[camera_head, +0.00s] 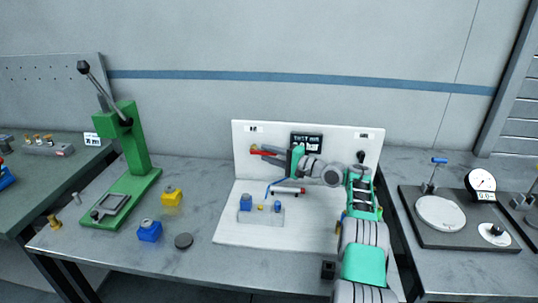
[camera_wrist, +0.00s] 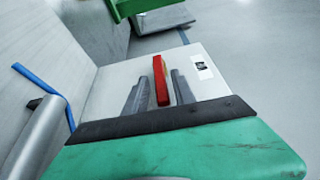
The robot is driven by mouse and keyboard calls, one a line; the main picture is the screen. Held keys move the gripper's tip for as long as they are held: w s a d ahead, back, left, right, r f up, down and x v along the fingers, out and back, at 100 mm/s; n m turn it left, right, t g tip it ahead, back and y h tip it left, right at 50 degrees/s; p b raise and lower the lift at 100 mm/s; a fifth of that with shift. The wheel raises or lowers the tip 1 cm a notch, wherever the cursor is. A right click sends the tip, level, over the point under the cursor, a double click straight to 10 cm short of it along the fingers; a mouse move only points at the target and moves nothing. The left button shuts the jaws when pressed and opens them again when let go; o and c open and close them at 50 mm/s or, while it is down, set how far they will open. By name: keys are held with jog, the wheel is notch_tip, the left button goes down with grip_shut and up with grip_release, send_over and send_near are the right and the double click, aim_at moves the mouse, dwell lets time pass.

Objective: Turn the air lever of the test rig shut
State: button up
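The test rig has a white upright back panel (camera_head: 250,132) and a white base plate (camera_head: 232,228). The red air lever (camera_head: 259,151) sticks out sideways near the panel's upper left. My gripper (camera_head: 280,155) is in front of the panel, at the lever. In the wrist view the red lever (camera_wrist: 160,82) lies between the two dark fingers of my gripper (camera_wrist: 160,78). A narrow gap seems to show on each side, so the fingers look open around it. The lever's pivot is hidden.
A green lever press (camera_head: 135,150), a yellow block (camera_head: 171,196), a blue block (camera_head: 149,231) and a grey disc (camera_head: 184,241) stand to the left. A gauge stand (camera_head: 455,238) is right.

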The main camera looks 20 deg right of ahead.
jog(key=shift+o, duration=0.3)
jog(key=shift+s+d, duration=0.15)
jog(key=shift+d, duration=0.2)
jog(key=b+v, duration=0.6)
jog(key=v, duration=0.1)
jog(key=shift+s, duration=0.25)
jog(key=shift+d, duration=0.1)
